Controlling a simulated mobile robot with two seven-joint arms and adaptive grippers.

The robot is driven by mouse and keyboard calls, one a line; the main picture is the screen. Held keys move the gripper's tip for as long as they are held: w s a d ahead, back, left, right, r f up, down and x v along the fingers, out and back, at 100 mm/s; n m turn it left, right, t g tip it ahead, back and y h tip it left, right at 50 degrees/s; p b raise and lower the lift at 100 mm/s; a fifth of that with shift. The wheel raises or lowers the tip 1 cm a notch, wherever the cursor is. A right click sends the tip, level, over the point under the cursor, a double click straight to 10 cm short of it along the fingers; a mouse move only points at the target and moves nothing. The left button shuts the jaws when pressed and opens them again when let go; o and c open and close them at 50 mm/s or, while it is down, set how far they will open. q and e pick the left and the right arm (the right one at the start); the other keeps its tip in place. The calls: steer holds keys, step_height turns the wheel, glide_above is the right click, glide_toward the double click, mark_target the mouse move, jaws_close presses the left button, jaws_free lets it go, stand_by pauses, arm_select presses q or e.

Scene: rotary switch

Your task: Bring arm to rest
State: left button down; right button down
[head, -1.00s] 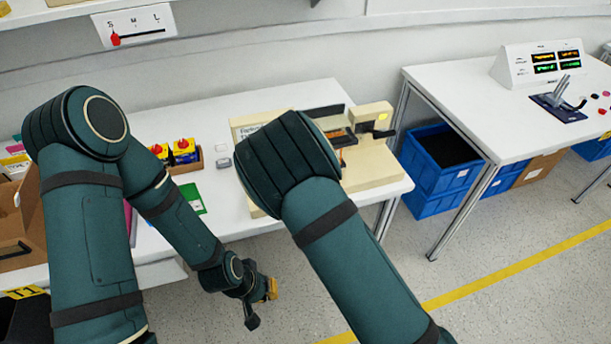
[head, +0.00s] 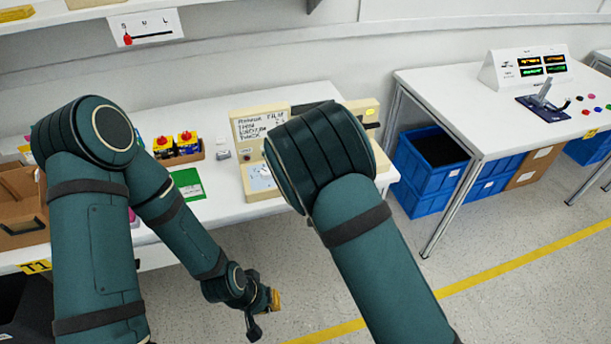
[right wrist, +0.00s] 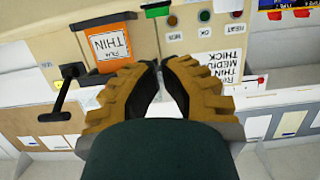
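My right arm's dark green links (head: 370,240) rise in front of the beige machine (head: 249,178) in the head view, and the right gripper is hidden behind them there. In the right wrist view the right gripper (right wrist: 160,66) has its yellow-padded fingertips together with nothing seen between them. It points towards a beige panel with an orange and white "FILM THIN" card (right wrist: 110,44), a black lever (right wrist: 64,96) to its left, and round buttons. My left gripper (head: 262,312) hangs in front of the table over the floor, away from the machine. It is small and edge-on, so its opening is unclear.
The white table (head: 225,105) carries yellow and red switch boxes (head: 175,146) and a green card (head: 187,183). A cardboard box (head: 22,205) is at left. Blue crates (head: 415,190) stand below a second table (head: 440,85) at right. Floor is open in front.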

stand_by(0.5)
steer(key=s+d+f+m+g+h, duration=0.35)
steer(key=s+d+f+g, duration=0.25)
steer(key=s+d+f, duration=0.6)
steer(key=s+f+m+g+y, duration=0.1)
steer(key=s+f+g+y, duration=0.2)
steer(key=s, duration=1.4)
steer(key=g, duration=0.3)
steer(key=shift+f+m+g, duration=0.35)
steer(key=shift+f+g, duration=0.05)
steer(key=shift+a, duration=0.1)
